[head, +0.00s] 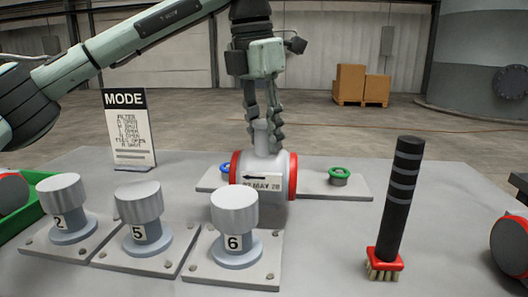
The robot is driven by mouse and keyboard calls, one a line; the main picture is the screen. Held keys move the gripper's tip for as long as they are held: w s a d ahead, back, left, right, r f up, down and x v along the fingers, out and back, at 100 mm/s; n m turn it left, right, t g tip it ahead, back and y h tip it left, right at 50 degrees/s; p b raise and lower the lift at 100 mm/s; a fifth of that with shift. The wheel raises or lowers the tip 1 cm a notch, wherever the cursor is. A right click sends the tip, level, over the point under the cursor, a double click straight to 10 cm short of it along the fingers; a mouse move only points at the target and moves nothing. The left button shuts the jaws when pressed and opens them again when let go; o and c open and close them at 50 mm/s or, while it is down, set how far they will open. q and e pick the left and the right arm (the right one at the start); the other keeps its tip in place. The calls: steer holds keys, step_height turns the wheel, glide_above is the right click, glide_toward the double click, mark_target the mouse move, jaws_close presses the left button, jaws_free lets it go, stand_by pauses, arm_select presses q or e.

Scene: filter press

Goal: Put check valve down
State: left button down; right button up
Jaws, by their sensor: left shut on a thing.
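The check valve (263,188) is a pale grey cylinder lying sideways, with red end rings, an arrow and a date label on its front, and a neck on top. My left gripper (264,130) comes down from above and is shut on that neck. The valve is at the flat grey plate (312,186), between a blue ring (226,168) on the left and a green ring (339,173) on the right. The blue ring is partly hidden. I cannot tell whether the valve touches the plate. My right gripper is not in view.
Grey knobs numbered 2 (62,205), 5 (140,212) and 6 (235,222) stand in front. A black-handled brush (400,200) stands at the right. A MODE sign (130,130) stands behind. A green tray (22,217) and a red-rimmed part (511,246) flank the table.

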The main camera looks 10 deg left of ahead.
mark_target(265, 150)
arm_select(q)
steer(key=shift+f, duration=1.65)
steer(key=c, duration=1)
jaws_free()
steer(key=shift+f, duration=0.1)
steer(key=shift+c, duration=0.2)
